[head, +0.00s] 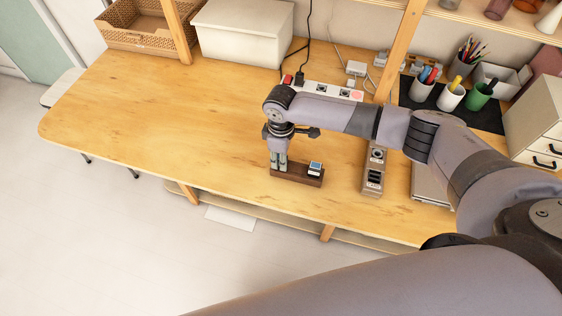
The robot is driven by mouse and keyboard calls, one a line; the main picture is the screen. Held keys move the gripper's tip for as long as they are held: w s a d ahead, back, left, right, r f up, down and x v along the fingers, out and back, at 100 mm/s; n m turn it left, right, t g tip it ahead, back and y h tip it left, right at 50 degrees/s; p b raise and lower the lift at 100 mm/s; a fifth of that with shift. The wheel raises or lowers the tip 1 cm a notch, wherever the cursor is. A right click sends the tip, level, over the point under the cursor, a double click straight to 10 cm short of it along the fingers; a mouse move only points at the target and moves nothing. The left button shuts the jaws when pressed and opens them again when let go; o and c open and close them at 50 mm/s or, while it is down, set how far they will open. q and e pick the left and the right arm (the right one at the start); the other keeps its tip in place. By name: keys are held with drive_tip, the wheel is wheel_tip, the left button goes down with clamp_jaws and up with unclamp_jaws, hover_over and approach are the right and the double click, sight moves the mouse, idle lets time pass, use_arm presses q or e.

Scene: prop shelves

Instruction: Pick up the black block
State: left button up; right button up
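My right gripper (278,164) points straight down over the left end of a small dark brown tray (299,177) near the table's front edge. Its fingers sit close together and are small in the picture, so I cannot tell whether they are open or shut on something. A small block with a blue and white top and dark sides (315,168) is on the right end of the tray, apart from the fingers. No clearly black block can be made out; the gripper hides the tray's left end. My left gripper is not in view.
A grey device (374,170) stands right of the tray. A power strip (325,91) lies behind my forearm. Pen cups (451,95) stand on a black mat at the right. A white box (243,33) is at the back. The table's left side (150,110) is clear.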

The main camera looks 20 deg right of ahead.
clamp_jaws()
drive_tip(key=shift+r, duration=0.1)
